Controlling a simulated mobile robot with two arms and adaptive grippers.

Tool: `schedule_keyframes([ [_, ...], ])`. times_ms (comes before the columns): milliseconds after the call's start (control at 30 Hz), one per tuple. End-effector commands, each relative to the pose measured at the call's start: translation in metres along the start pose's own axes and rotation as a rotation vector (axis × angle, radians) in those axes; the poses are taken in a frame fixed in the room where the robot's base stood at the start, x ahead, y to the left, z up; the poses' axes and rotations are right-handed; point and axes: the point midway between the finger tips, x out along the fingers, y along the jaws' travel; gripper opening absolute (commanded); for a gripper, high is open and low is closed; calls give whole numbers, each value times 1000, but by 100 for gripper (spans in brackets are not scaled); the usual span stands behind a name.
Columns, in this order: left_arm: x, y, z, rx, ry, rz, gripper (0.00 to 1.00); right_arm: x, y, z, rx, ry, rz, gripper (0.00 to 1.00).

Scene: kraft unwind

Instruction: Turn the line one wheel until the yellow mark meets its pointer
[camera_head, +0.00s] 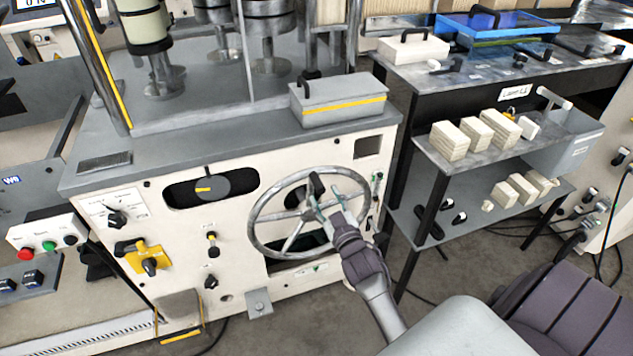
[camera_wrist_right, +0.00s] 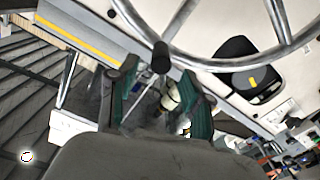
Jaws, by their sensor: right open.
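The line one wheel (camera_head: 253,228) is a grey metal spoked handwheel on the front of the white machine. Its dark handle knob (camera_head: 316,184) is at the upper right of the wheel, and the knob also shows in the wrist view (camera_wrist_right: 161,57). My right gripper (camera_head: 328,198) is open, its fingers close to the knob; contact cannot be told. In the wrist view its fingers (camera_wrist_right: 160,100) are spread below the knob. My left gripper is out of view.
A grey box with a yellow stripe (camera_head: 340,103) sits on the machine top above the wheel. A yellow valve lever (camera_head: 148,257) is at lower left. A dark-framed shelf stand (camera_head: 432,205) with pale blocks stands close on the right.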

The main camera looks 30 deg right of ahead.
Motion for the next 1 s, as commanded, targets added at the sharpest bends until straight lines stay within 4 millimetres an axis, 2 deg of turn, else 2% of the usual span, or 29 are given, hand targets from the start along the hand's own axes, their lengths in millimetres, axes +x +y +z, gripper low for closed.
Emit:
schedule_keyframes([
  [100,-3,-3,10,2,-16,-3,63,26,0,-2,1,2,0,50],
  [300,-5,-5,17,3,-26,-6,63,55,0,0,1,-1,0,50],
  [500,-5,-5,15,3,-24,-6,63,65,0,0,0,-1,0,50],
  [733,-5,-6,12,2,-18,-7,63,66,0,0,0,-1,-1,50],
  [767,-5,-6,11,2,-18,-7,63,66,0,0,0,-1,-1,48],
  [1000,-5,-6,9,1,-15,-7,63,65,0,0,1,-1,-1,8],
])
